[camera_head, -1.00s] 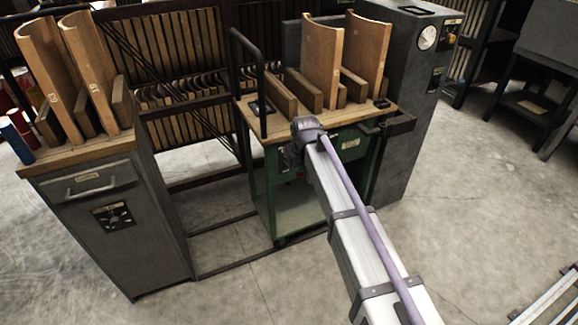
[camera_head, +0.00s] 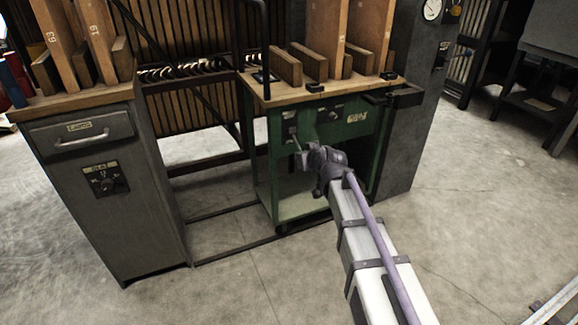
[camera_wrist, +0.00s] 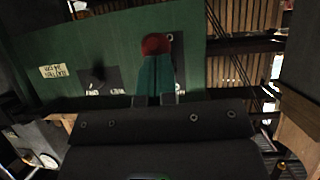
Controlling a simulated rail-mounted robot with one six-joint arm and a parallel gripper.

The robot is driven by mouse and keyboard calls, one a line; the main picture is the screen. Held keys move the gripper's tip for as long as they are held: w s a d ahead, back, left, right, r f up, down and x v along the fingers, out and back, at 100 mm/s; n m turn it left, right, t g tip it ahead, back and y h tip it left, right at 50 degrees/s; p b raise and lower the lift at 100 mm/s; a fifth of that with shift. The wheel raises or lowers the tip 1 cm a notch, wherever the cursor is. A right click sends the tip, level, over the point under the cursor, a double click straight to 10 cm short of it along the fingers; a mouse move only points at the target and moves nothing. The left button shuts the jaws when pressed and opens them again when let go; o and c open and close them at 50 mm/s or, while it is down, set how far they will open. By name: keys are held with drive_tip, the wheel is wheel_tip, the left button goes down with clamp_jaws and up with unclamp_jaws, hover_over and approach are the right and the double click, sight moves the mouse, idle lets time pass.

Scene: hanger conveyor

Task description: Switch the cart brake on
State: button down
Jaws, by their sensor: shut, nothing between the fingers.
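The green cart (camera_head: 362,130) stands in the middle of the head view, with small dark control plates on its front panel. In the wrist view, its green panel (camera_wrist: 45,40) carries a red knob (camera_wrist: 157,43), straight ahead of my gripper (camera_wrist: 156,62). My gripper is shut and empty, its teal fingers pointing at the red knob. I cannot tell whether they touch it. A dark switch (camera_wrist: 97,76) on a plate sits left of the fingers. In the head view, my gripper (camera_head: 300,160) is before the panel's left part. The brake's setting is not readable.
A grey cabinet (camera_head: 115,210) with a drawer and dial stands left, and a grey column (camera_head: 408,130) right of the cart. Wooden boards (camera_head: 325,40) stand on the cart top. A dark bracket (camera_head: 395,97) juts from its right edge. Floor in front is open.

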drive_tip(key=shift+w+d+f+b, duration=0.15)
drive_tip(key=shift+f+b, duration=0.2)
drive_tip(key=shift+f, duration=0.25)
idle(0.3)
drive_tip(key=p+v, duration=0.7)
drive_tip(key=v, duration=0.6)
drive_tip(key=shift+s+a+r, duration=0.3)
drive_tip(key=shift+r, duration=0.05)
